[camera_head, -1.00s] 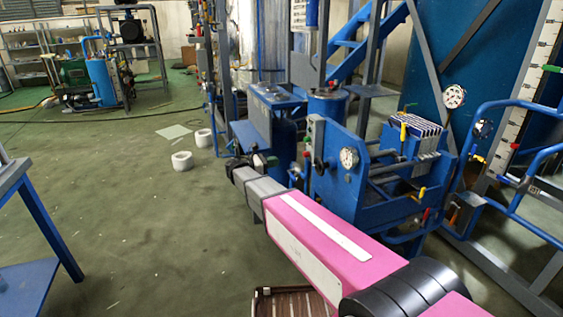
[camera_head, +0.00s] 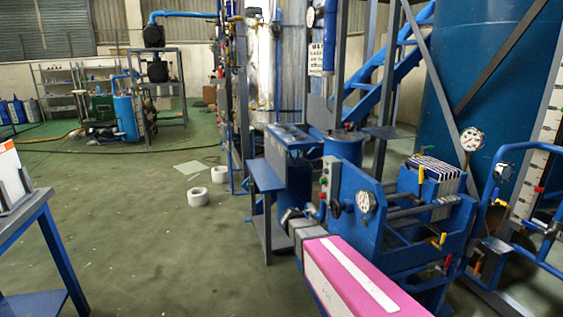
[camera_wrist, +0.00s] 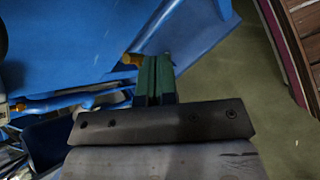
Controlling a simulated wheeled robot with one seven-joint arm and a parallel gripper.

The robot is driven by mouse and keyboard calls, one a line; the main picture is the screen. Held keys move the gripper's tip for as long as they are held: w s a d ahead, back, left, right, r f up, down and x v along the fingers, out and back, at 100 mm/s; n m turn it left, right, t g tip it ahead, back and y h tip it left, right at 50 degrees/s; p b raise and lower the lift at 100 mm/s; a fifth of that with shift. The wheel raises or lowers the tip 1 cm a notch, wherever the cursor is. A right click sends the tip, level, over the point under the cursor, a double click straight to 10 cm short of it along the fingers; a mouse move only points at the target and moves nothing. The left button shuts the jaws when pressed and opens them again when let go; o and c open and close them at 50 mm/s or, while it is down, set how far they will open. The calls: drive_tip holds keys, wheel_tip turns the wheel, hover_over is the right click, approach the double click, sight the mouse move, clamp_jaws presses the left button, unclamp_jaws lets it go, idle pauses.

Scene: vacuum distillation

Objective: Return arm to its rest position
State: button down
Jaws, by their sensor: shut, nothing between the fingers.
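My pink arm (camera_head: 355,280) reaches forward from the lower right of the head view. In the wrist view, the green fingers of my gripper (camera_wrist: 153,78) lie side by side, shut, with nothing held. A blue panel (camera_wrist: 85,50) is behind and left of the fingertips. An orange-yellow fitting (camera_wrist: 132,59) shows beside the fingertips; whether they touch cannot be told.
A blue-framed table (camera_head: 55,245) stands at the left. A blue railing (camera_head: 520,200) and a large blue tank (camera_head: 485,70) stand at the right. A pump unit (camera_head: 125,110) is far back.

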drive_tip(key=s+d+f+m+y, duration=0.1)
drive_tip(key=s+f+m+y, duration=0.1)
drive_tip(key=s+m+y, duration=0.3)
drive_tip(key=s+d+f+m+g+y, duration=0.1)
drive_tip(key=s+f+m+y, duration=0.1)
drive_tip(key=s+m+y, duration=0.2)
drive_tip(key=shift+s+d+f+m+y, duration=0.25)
drive_tip(key=shift+s+m+y, duration=0.15)
drive_tip(key=shift+s+m, duration=1.95)
drive_tip(key=shift+s+n, duration=0.45)
